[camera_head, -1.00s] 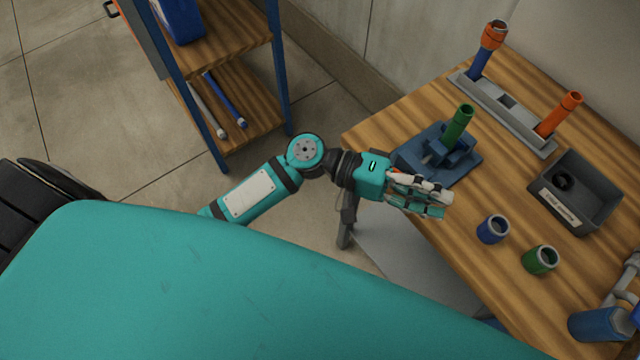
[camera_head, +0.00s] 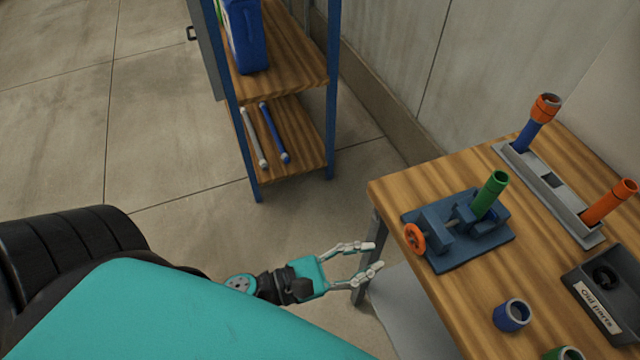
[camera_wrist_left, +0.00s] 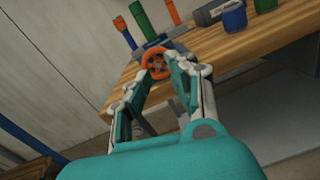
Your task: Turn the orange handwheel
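The orange handwheel (camera_head: 414,239) is on the near left end of a blue vise (camera_head: 458,232), close to the left edge of the wooden table. A green tube (camera_head: 490,194) stands tilted in the vise. My left gripper (camera_head: 374,257) is open and empty, left of the table edge and apart from the handwheel. In the left wrist view the handwheel (camera_wrist_left: 155,63) shows beyond and between the open fingertips (camera_wrist_left: 162,70). My right gripper is not in view.
The wooden table (camera_head: 400,196) also holds a grey rack (camera_head: 560,200) with two tubes, a dark bin (camera_head: 605,290), and a blue cup (camera_head: 511,315). A blue-framed shelf (camera_head: 334,90) stands at the back left. Open floor lies between shelf and table.

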